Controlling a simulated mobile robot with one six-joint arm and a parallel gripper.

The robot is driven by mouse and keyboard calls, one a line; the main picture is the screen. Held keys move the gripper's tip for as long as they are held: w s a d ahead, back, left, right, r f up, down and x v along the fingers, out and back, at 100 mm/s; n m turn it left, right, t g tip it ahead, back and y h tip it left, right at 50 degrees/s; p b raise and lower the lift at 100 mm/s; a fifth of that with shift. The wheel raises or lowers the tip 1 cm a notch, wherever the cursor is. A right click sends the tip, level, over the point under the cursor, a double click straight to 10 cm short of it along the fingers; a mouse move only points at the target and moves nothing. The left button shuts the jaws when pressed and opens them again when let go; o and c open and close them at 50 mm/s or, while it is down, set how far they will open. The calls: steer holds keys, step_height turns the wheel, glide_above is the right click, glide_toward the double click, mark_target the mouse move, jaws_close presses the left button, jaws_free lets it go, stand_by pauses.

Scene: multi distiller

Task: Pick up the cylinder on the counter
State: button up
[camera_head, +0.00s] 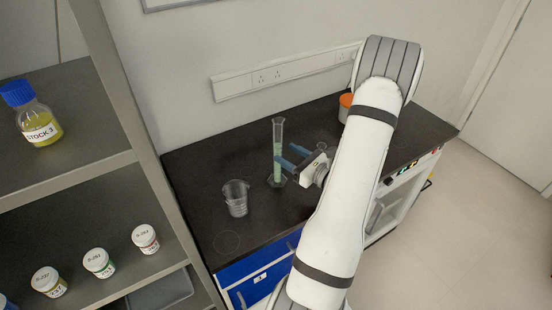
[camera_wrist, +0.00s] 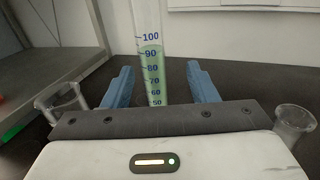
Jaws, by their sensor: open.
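The cylinder (camera_head: 278,135) is a tall, clear graduated cylinder with green liquid, standing upright on the black counter (camera_head: 200,165). In the wrist view the cylinder (camera_wrist: 152,65) shows between the two blue fingers, with marks from 50 to 100 visible; its base is hidden behind my gripper's body. My gripper (camera_head: 285,154) is open, its fingers pointing left at the cylinder's mid-height. In the wrist view my gripper (camera_wrist: 159,70) has a gap on both sides of the cylinder. I cannot tell exactly how far it reaches between the fingertips.
A clear beaker (camera_head: 236,200) stands left of the cylinder. A glass vessel (camera_wrist: 293,122) is at the right in the wrist view. An orange-lidded container (camera_head: 346,101) stands behind my arm. A shelf (camera_head: 120,165) with a stock bottle (camera_head: 39,125) and jars borders the counter's left.

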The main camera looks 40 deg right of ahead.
mark_target(281, 151)
steer(key=w, duration=0.1)
steer(key=w+a+p, duration=0.1)
steer(key=w, duration=0.1)
steer(key=w+a+r+p, duration=0.1)
steer(key=w, duration=0.1)
steer(key=shift+a, duration=0.2)
steer(key=shift+w+f, duration=0.2)
steer(key=shift+w, duration=0.1)
steer(key=shift+c, duration=0.2)
jaws_close()
